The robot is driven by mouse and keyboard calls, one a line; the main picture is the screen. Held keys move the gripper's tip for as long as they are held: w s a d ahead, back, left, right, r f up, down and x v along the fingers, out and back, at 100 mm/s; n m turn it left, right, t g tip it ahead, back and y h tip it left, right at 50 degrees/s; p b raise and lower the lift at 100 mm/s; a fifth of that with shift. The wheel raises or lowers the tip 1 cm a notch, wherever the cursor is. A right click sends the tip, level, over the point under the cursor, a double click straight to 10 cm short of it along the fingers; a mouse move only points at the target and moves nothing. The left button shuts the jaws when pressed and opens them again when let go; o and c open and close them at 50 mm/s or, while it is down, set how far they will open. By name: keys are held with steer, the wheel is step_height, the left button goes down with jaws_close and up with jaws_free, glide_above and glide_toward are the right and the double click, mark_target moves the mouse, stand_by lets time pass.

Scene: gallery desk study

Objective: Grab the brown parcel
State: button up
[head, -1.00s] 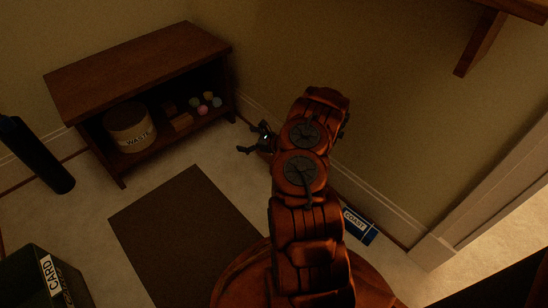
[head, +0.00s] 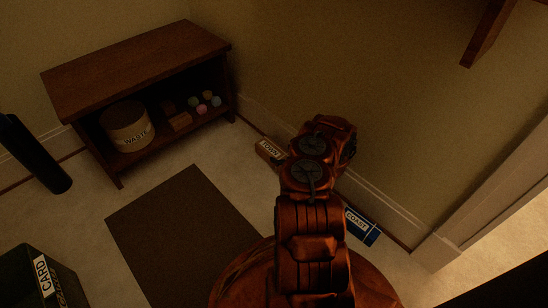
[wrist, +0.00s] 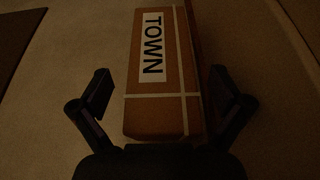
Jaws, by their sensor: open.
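The brown parcel (head: 269,151) lies on the floor near the wall's skirting, partly hidden behind my arm in the head view. It has a white label reading TOWN and pale bands, and in the wrist view the parcel (wrist: 160,108) stretches away from between my fingers. My gripper (wrist: 160,88) is open, with one finger on each side of the parcel. A gap shows between each finger and the parcel's sides. In the head view my gripper is hidden behind my arm.
A blue COAST box (head: 362,227) lies by the skirting to the right of my arm. A wooden shelf unit (head: 135,62) holds a WASTE bin (head: 127,122). A dark mat (head: 180,235) lies on the floor. A CARD bin (head: 20,275) stands lower left.

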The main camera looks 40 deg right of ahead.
mark_target(276, 151)
steer(key=b+x, duration=0.1)
steer(key=x, duration=0.2)
steer(key=shift+f+b, duration=0.3)
steer(key=shift+b, duration=0.1)
steer(key=shift+w+d, duration=0.1)
steer(key=shift+w, duration=0.4)
steer(key=c, duration=1.4)
